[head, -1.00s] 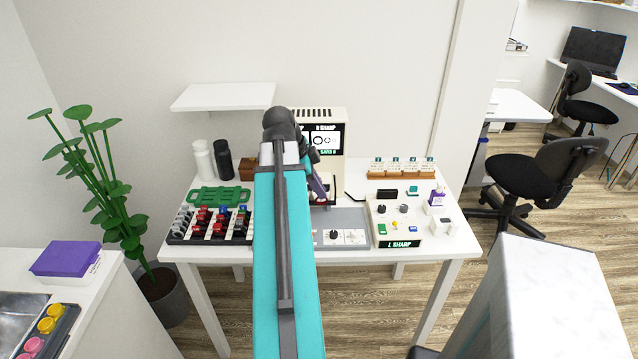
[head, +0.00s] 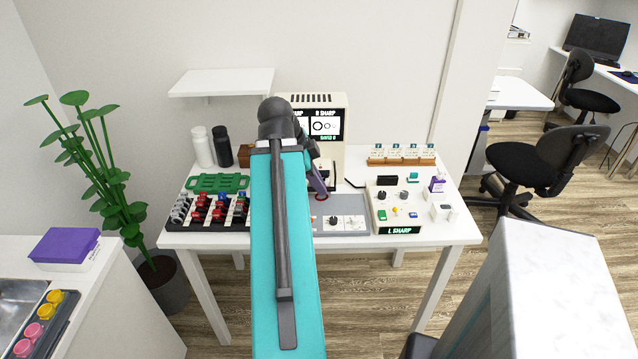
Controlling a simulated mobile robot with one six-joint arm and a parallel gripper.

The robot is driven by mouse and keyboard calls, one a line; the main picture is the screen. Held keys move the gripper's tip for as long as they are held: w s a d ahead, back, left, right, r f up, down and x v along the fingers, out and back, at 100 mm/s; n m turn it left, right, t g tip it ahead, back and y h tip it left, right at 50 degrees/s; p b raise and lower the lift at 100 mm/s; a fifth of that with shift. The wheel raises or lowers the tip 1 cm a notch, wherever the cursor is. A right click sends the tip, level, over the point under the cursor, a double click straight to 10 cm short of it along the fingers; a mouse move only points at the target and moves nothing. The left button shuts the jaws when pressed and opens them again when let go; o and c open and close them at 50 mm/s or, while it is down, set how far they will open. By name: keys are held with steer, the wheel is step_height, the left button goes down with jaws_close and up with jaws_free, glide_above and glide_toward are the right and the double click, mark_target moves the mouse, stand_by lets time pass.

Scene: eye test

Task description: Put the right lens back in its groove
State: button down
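The lens rack (head: 243,221) is a dark tray at the left of the white table, with red, blue and grey-handled lenses standing in its grooves. My gripper (head: 319,187) is right of my teal arm, low in front of the cream machine (head: 338,165). A small red ring (head: 321,198), perhaps a lens rim, shows at its tip, above the grey panel (head: 350,210). My arm hides part of the gripper and the rack's right side. I cannot tell whether the fingers are shut on the ring, nor which lens is the right one.
A green tray (head: 217,181) lies behind the rack, with white (head: 203,147) and black (head: 222,147) bottles behind it. A cream control box (head: 395,210) reading "L SHARP" stands at the right, a wooden card rack (head: 402,162) behind it. A white shelf (head: 222,82) hangs above.

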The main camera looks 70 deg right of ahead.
steer(key=w+a+n+t, duration=0.2)
steer(key=w+a+n, duration=0.35)
steer(key=w, duration=0.55)
steer(key=w+a+n+t, duration=0.2)
steer(key=w+a+n, duration=0.35)
steer(key=w, duration=0.55)
steer(key=w+a+n+t, duration=0.2)
steer(key=w+a+n, duration=0.35)
steer(key=w, duration=0.55)
steer(key=w+a+r+n+y, duration=0.1)
steer(key=w+a+n, duration=0.4)
steer(key=a, duration=0.6)
steer(key=w+a+n+t+y, duration=0.1)
steer(key=w+a+n, duration=0.4)
steer(key=a, duration=0.7)
steer(key=w+a+r+n+y, duration=0.1)
steer(key=w+a+n+y, duration=0.2)
steer(key=a, duration=0.9)
steer(key=w+n, duration=0.2)
steer(key=w, duration=0.1)
steer(key=shift+w+r+t, duration=0.25)
steer(key=shift+r+t, duration=0.05)
steer(key=shift+t, duration=0.1)
steer(key=shift+a, duration=0.1)
